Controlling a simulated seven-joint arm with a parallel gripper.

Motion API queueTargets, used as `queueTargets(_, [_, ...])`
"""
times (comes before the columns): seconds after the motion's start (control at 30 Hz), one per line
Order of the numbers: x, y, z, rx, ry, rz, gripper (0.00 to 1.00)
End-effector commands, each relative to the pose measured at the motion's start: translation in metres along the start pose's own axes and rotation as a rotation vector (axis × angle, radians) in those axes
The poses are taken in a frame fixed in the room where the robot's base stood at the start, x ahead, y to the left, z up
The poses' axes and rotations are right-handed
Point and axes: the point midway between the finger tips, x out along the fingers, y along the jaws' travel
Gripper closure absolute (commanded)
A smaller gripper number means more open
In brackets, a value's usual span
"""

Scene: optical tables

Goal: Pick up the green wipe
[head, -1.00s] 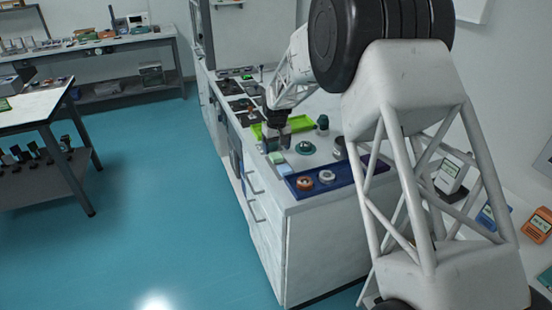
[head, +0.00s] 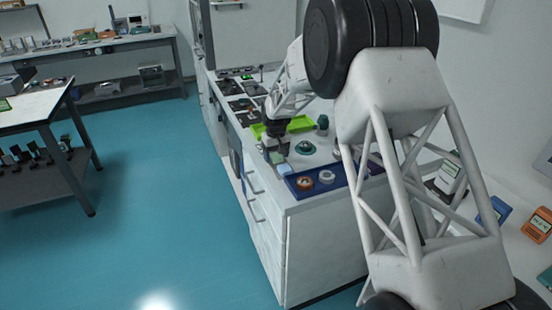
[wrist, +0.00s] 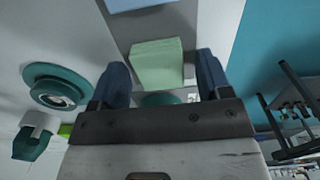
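The green wipe (wrist: 158,64) is a pale green, flat square piece. In the wrist view it lies between my gripper's two dark fingers (wrist: 163,80), with a gap on each side. My gripper is open and holds nothing. In the head view my gripper (head: 277,146) is low over the near-left part of the white counter, and the pale green wipe (head: 276,158) shows just below it. How far the fingertips are above the wipe cannot be told.
A pale blue wipe (wrist: 138,4) lies beside the green one. A round teal item (wrist: 56,88) stands nearby; it also shows in the head view (head: 305,147). A bright green tray (head: 299,123) lies behind, and a dark blue tray (head: 307,190) with rolls in front.

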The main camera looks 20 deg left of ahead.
Motion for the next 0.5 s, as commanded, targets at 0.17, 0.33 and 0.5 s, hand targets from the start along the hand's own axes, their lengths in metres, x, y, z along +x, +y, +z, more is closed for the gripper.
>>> queueTargets(0.17, [0.0, 0.0, 0.0, 0.0, 0.0, 0.0, 0.57])
queueTargets(0.33, [0.0, 0.0, 0.0, 0.0, 0.0, 0.0, 0.76])
queueTargets(0.5, [0.0, 0.0, 0.0, 0.0, 0.0, 0.0, 0.77])
